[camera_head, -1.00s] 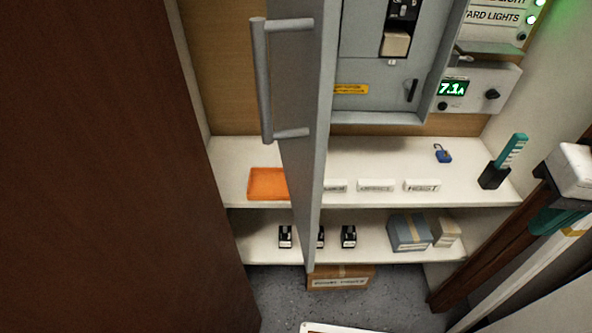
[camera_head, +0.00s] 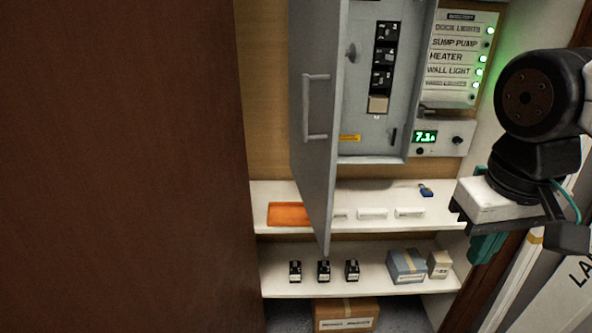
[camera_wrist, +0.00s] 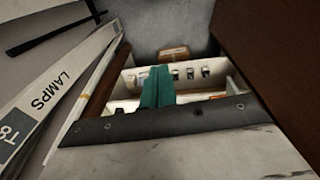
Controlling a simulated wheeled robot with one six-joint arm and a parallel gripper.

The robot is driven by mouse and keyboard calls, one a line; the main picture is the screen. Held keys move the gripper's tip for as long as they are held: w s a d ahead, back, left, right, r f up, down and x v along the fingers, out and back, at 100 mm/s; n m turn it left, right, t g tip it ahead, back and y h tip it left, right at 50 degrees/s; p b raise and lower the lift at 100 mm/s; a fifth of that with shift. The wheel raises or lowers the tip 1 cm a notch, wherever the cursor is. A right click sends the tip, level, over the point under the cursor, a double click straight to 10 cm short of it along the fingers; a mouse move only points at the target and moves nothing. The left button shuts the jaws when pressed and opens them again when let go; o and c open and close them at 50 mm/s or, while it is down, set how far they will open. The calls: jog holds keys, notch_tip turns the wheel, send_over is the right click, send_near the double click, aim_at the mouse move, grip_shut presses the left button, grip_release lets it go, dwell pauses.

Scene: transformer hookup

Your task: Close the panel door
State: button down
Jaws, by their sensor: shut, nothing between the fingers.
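The grey panel door (camera_head: 318,140) stands open in the head view, swung out toward me at the left of the grey electrical panel (camera_head: 372,85). Its upright bar handle (camera_head: 308,107) faces left. The panel's breakers (camera_head: 384,60) show in the open box. My gripper (camera_head: 486,248) is at the right of the head view, well right of the door and touching nothing visible there. Its teal fingers (camera_wrist: 157,88) are together and empty in the wrist view, pointing toward the shelves.
A dark brown surface (camera_head: 115,170) fills the left. The upper shelf (camera_head: 345,192) holds an orange tray (camera_head: 288,214) and a blue padlock (camera_head: 426,190). Small black parts and boxes (camera_head: 407,266) stand on the lower shelf. A lamps carton (camera_wrist: 50,95) leans at the left in the wrist view.

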jog(key=w+a+r+t+h, duration=0.1)
jog(key=w+a+r+h, duration=0.2)
jog(key=w+a+r, duration=0.65)
jog(key=w+a+r+t+h, duration=0.1)
jog(key=w+a+t, duration=0.1)
jog(key=a, duration=0.7)
jog(key=w+a+r+t, duration=0.1)
jog(key=a+r, duration=0.1)
jog(key=a, duration=0.8)
send_near(326, 171)
notch_tip(326, 171, down, 3)
jog(key=a, duration=0.2)
jog(key=shift+w+d+f, duration=0.15)
jog(key=shift+w+d, duration=0.15)
jog(key=shift+d, duration=0.3)
jog(key=shift+w+d+f, duration=0.15)
jog(key=shift+w+d, duration=0.15)
jog(key=shift+d, duration=0.35)
jog(key=shift+w+d+f, duration=0.2)
jog(key=shift+w+d, duration=0.1)
jog(key=shift+d, duration=0.3)
